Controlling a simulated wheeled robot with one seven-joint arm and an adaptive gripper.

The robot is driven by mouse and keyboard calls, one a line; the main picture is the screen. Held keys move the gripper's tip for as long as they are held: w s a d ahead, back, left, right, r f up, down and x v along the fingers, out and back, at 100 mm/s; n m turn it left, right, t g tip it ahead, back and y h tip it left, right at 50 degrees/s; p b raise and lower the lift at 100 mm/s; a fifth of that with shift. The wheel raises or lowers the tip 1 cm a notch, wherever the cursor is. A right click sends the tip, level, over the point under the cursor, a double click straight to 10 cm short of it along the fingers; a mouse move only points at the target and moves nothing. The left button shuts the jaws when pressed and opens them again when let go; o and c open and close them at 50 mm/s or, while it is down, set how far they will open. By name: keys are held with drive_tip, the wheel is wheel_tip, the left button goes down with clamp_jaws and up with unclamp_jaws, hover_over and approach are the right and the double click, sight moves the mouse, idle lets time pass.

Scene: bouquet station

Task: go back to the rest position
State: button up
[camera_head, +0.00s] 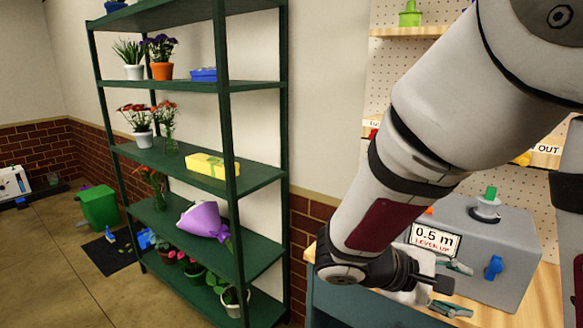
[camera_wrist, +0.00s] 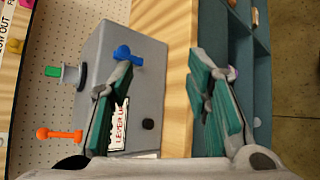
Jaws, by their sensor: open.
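My gripper (camera_head: 457,287) is at the lower right of the head view, at the end of my arm, in front of a grey box. In the wrist view my gripper (camera_wrist: 162,68) shows its two teal-padded fingers spread apart, with nothing held between them. The grey box (camera_head: 515,252) also fills the left middle of the wrist view (camera_wrist: 148,60). Its blue lever (camera_head: 493,267) is beside one fingertip in the wrist view (camera_wrist: 127,53); I cannot tell whether they touch.
A dark green shelf (camera_head: 262,180) with plants and a purple bouquet (camera_head: 203,220) stands left. Open floor (camera_head: 50,255) lies farther left.

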drive_tip(key=s+a+r+m+g+y, duration=0.1)
drive_tip(key=s+r+m+g+y, duration=0.15)
drive_tip(key=s+m+y, duration=0.65)
drive_tip(key=s+a+r+n+t+y+p, duration=0.1)
drive_tip(key=s+a+r+t+y, duration=0.2)
drive_tip(key=s+a+r+t, duration=0.2)
drive_tip(key=shift+s+a+r+y, duration=0.2)
drive_tip(key=shift+s+a+y, duration=0.1)
drive_tip(key=shift+s+a, duration=0.95)
